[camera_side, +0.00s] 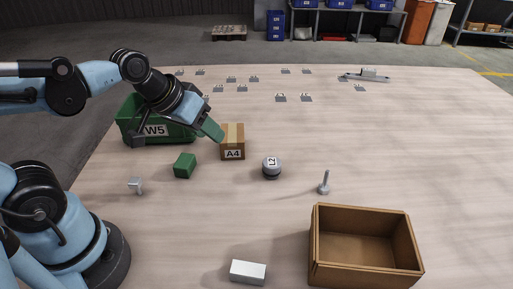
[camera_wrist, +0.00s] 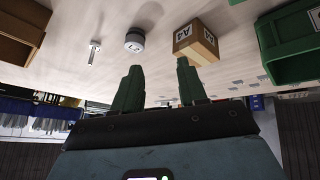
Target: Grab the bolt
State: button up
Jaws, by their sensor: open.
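The bolt (camera_side: 325,182) is a small grey metal piece standing upright on its head on the table, right of the middle in the side view. In the wrist view the bolt (camera_wrist: 94,54) shows at the upper left, clear of the fingers. My gripper (camera_side: 216,131) is above the table at the left, near the cardboard box and well away from the bolt. Its two green fingers (camera_wrist: 160,84) are spread with nothing between them. In the side view one finger hides most of the other.
A cardboard box A4 (camera_side: 232,152) and grey round part L2 (camera_side: 271,171) stand between gripper and bolt. A green bin W5 (camera_side: 180,133), green block (camera_side: 185,166), small metal piece (camera_side: 136,184), white block (camera_side: 248,272) and open brown box (camera_side: 318,258) surround them.

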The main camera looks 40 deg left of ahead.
aim_at(325, 181)
jog(key=w+d+f+n+g+h, duration=0.1)
jog(key=w+d+n+h, duration=0.1)
jog(key=w+d+n, duration=0.1)
jog(key=w+d+f+n+g+h, duration=0.1)
jog(key=w+d+n+h, duration=0.1)
jog(key=w+n, duration=0.3)
jog(key=w+d+f+n+g+h, duration=0.1)
jog(key=w+d+n+h, duration=0.2)
jog(key=w+n+h, duration=0.1)
jog(key=shift+w+d+n, duration=0.15)
jog(key=shift+d+n, duration=0.15)
jog(key=w+f+n+h, duration=0.1)
jog(key=w+d+f+n+h, duration=0.1)
jog(key=n, duration=0.1)
jog(key=w+d+f+n+g+h, duration=0.1)
jog(key=f+n+h, duration=0.1)
jog(key=shift+f, duration=0.1)
jog(key=shift+w+d+f, duration=0.1)
jog(key=x, duration=1.2)
grip_shut()
